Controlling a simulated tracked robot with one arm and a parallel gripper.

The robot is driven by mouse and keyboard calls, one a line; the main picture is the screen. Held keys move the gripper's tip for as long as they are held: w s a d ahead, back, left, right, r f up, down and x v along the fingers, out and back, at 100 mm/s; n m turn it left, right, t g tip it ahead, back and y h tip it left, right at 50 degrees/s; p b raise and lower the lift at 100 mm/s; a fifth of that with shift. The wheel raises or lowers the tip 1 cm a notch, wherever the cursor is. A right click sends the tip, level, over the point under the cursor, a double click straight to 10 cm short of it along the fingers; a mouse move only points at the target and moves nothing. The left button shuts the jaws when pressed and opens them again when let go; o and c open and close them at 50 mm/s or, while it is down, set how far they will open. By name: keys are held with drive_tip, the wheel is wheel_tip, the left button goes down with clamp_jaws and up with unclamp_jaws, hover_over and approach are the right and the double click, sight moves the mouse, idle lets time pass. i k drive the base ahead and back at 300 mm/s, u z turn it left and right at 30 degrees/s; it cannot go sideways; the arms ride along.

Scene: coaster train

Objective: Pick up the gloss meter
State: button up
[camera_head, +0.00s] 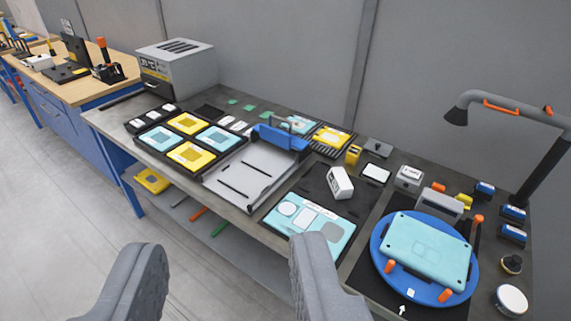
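A small white boxy device (340,183), which looks like the gloss meter, stands on a black mat behind a teal panel with white shapes (310,221). A similar grey-white box (409,178) stands farther right, so I cannot be sure which is the gloss meter. My gripper (235,275) is in the foreground with its two grey fingers wide apart and nothing between them. It is in front of the bench, apart from both boxes.
A blue round turntable (462,291) holds a teal panel with orange clamps at the right. A lamp arm (520,113) rises behind it. A metal tray (245,182) with a blue bar lies left of the mat. Grey floor (60,210) is open at the left.

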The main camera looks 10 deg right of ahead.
sight(339, 182)
drive_tip(key=z, duration=0.05)
drive_tip(key=i, duration=1.6)
drive_tip(key=z, duration=0.75)
